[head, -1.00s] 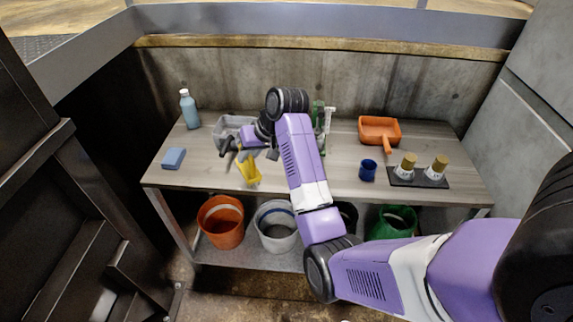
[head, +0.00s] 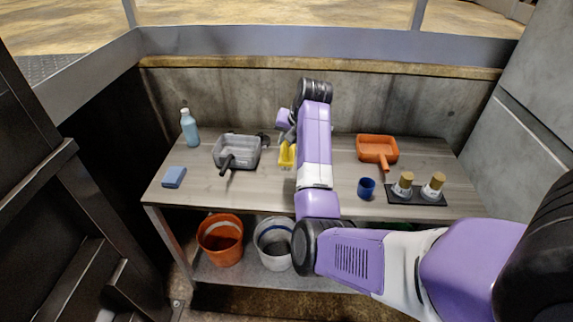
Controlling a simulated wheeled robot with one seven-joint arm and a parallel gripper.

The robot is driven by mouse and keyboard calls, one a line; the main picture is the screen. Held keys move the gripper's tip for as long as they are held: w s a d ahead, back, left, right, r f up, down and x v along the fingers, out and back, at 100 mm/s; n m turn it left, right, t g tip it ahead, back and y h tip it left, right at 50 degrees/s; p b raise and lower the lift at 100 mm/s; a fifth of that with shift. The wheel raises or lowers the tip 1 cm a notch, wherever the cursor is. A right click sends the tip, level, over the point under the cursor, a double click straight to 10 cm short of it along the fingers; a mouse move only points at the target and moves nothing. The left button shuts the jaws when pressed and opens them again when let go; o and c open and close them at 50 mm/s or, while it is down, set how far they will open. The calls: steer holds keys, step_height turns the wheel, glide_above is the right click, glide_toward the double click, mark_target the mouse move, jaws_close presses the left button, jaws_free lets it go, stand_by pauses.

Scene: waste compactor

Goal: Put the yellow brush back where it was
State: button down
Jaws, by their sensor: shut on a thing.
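The yellow brush (head: 287,155) is at the middle of the table, just left of my purple arm and right of the grey dustpan. My gripper (head: 287,138) is shut on it from above; the fingers are small and partly hidden by my arm. I cannot tell whether the brush touches the table (head: 330,207). The grey dustpan (head: 225,152) with a black handle lies to the left.
An orange dustpan (head: 377,143), a blue cup (head: 366,188) and a black tray (head: 417,198) with two wooden-topped brushes stand at right. A blue bottle (head: 189,128) and blue sponge (head: 174,177) are at left. Buckets (head: 221,250) stand below. The front middle is clear.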

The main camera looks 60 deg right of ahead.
mark_target(286, 165)
step_height(286, 165, down, 10)
steer(key=shift+f+p, duration=0.25)
steer(key=shift+p, duration=0.2)
steer(key=c, duration=1.4)
jaws_free()
steer(key=shift+f, duration=0.1)
steer(key=shift+o, duration=0.2)
